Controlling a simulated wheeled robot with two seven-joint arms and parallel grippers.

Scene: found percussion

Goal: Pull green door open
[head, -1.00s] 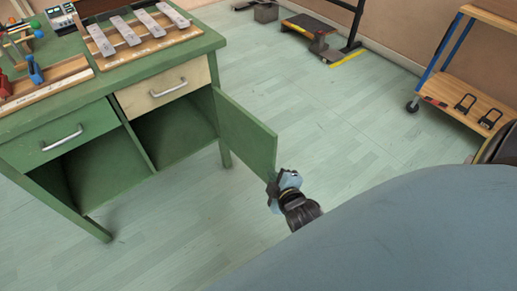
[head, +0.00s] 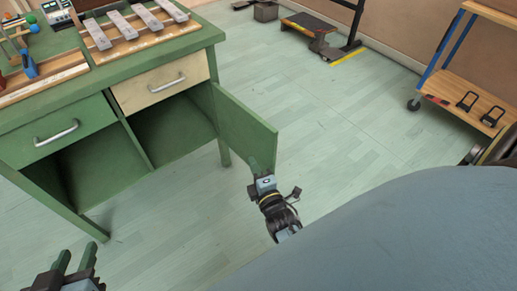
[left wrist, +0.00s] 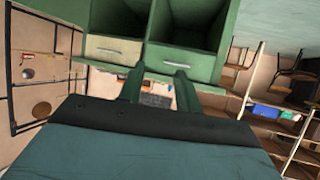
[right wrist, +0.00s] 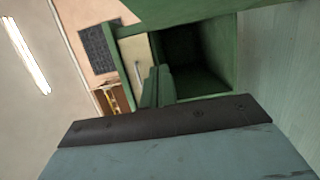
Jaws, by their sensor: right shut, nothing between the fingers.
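The green door (head: 243,122) stands swung out from the right side of the green cabinet (head: 203,62), and the compartment behind it (head: 172,130) is exposed. My right gripper (head: 255,164) is shut and empty at the door's lower free corner, in front of the face turned towards the compartment. I cannot tell whether it touches the door. In the right wrist view its fingers (right wrist: 157,87) are together, pointing towards the open compartment (right wrist: 200,55). My left gripper (head: 74,258) is open and empty at the lower left, apart from the cabinet; its fingers (left wrist: 159,88) are spread in the left wrist view.
A pale drawer (head: 160,84) and a green drawer (head: 62,132) with metal handles sit above the compartments. Metal bars on a wooden board (head: 130,35) lie on the cabinet top. A wooden cart (head: 470,105) stands at the right. The floor (head: 340,120) beyond the door is clear.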

